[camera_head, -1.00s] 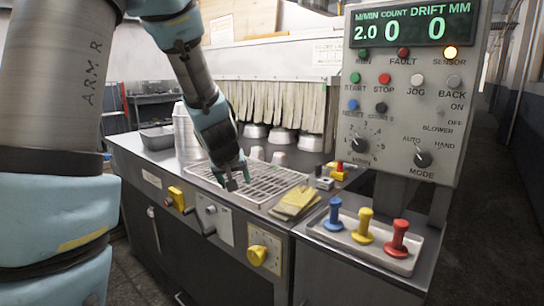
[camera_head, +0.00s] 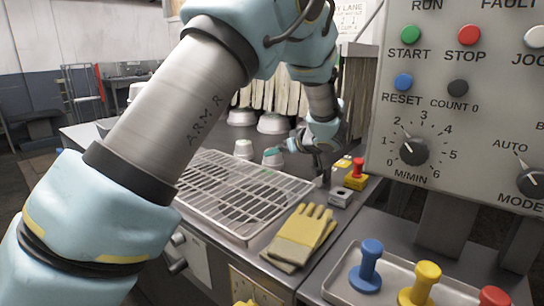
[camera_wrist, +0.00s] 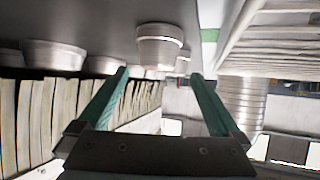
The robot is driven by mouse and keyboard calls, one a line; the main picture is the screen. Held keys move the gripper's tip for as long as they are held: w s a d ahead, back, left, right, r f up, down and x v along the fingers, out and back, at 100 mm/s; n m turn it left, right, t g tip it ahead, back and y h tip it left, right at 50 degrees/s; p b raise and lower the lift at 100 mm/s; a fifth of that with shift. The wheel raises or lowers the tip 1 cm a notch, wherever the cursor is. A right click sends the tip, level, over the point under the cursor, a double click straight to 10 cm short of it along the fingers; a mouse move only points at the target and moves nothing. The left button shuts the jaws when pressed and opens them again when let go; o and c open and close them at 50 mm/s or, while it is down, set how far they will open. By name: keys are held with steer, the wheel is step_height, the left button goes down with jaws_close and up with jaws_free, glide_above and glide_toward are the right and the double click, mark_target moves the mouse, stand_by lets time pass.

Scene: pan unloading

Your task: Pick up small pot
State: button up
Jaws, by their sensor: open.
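Two small light-grey pots stand on the counter behind the wire rack in the head view: one small pot (camera_head: 244,148) on the left and another small pot (camera_head: 272,159) beside my gripper (camera_head: 284,149). In the wrist view, which is turned upside down, a small pot (camera_wrist: 159,47) shows ahead of the gap between the green fingers of my gripper (camera_wrist: 161,75). Part of another pot (camera_wrist: 184,64) shows behind it. The fingers are spread with nothing between them. I cannot tell whether a finger touches the nearer pot.
A wire rack (camera_head: 240,232) lies in front of the pots. Larger pans (camera_head: 273,123) stand behind, before hanging strips (camera_head: 285,99). Yellow gloves (camera_head: 302,236), a red-topped yellow switch (camera_head: 356,175) and the control panel (camera_head: 465,100) are to the right. A tall stack (camera_wrist: 243,98) shows in the wrist view.

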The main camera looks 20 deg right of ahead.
mark_target(277, 155)
steer(key=shift+d+f+p+x, duration=0.15)
steer(key=shift+p+x, duration=0.15)
steer(key=shift+x, duration=1.3)
steer(key=shift+d+f+p+x, duration=0.1)
steer(key=shift+f+p+x, duration=0.15)
steer(key=shift+x, duration=1.4)
steer(key=shift+s, duration=0.2)
steer(key=c, duration=1.2)
